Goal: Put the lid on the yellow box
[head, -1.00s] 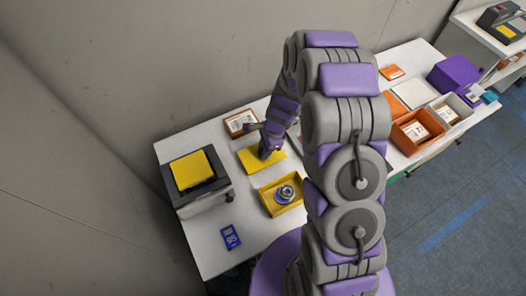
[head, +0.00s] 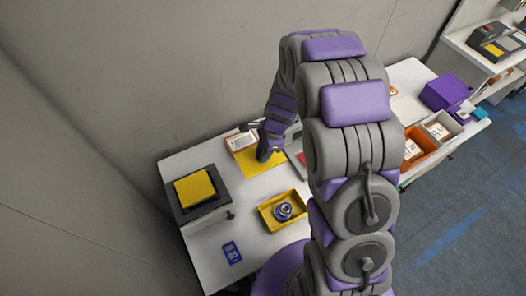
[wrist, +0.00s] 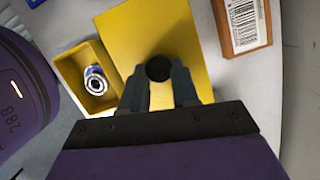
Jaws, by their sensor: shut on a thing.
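The yellow box (head: 267,222) is open on the white table, with a round silver and blue object (head: 284,211) inside; the box also shows at the left in the wrist view (wrist: 67,72). The flat yellow lid (head: 256,169) is behind the box in the head view. In the wrist view the lid (wrist: 150,30) fills the middle, with a round dark knob (wrist: 159,68) on it. My gripper (wrist: 160,80) is shut on this knob, with a finger on each side. In the head view my gripper (head: 266,153) is over the lid, its fingertips partly hidden.
A scale-like device with a yellow top (head: 195,188) stands at the table's left. A blue device (head: 232,253) lies at the front. A brown box with a barcode label (wrist: 243,22) is close beside the lid. Orange and white bins (head: 420,146) stand at the right.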

